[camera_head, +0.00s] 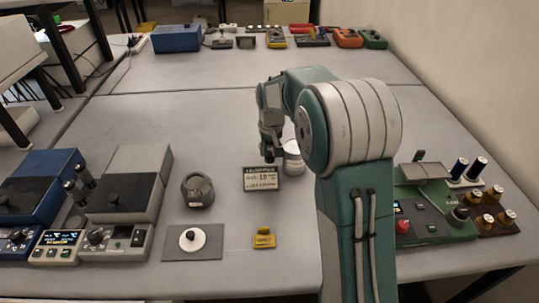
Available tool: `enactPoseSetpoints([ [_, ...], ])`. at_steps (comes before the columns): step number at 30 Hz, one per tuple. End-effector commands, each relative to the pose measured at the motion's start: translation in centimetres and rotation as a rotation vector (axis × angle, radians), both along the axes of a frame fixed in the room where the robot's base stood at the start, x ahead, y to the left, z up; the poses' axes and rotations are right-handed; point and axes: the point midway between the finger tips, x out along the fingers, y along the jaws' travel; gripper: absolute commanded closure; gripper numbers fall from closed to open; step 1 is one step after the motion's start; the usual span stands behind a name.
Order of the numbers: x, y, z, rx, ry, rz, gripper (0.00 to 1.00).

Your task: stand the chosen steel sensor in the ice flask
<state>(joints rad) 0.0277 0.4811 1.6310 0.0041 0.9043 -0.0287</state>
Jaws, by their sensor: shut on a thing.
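My gripper (270,148) points down over the middle of the table, just left of a pale, short cylindrical vessel (293,160), which looks like the ice flask. My arm partly covers the vessel's right side, and its inside cannot be made out. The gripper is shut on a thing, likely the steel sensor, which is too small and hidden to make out. I cannot tell whether it touches the vessel. Two dark upright cylinders (80,183) stand at the left, between the instruments.
A grey round device (197,190), a plate with a white disc (193,240) and a yellow block (264,238) lie nearer. Instruments (125,195) fill the left; a green board (430,205) is right.

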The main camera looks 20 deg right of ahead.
Motion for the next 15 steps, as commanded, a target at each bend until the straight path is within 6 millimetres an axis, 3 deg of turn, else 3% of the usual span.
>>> enactPoseSetpoints([
  [4,-0.2,0.1,-2.3,0.000,0.005,0.001,1.00],
  [14,-0.1,0.1,-2.6,0.000,0.002,0.001,1.00],
  [15,-0.1,0.1,-2.6,0.000,0.002,0.001,0.42],
])
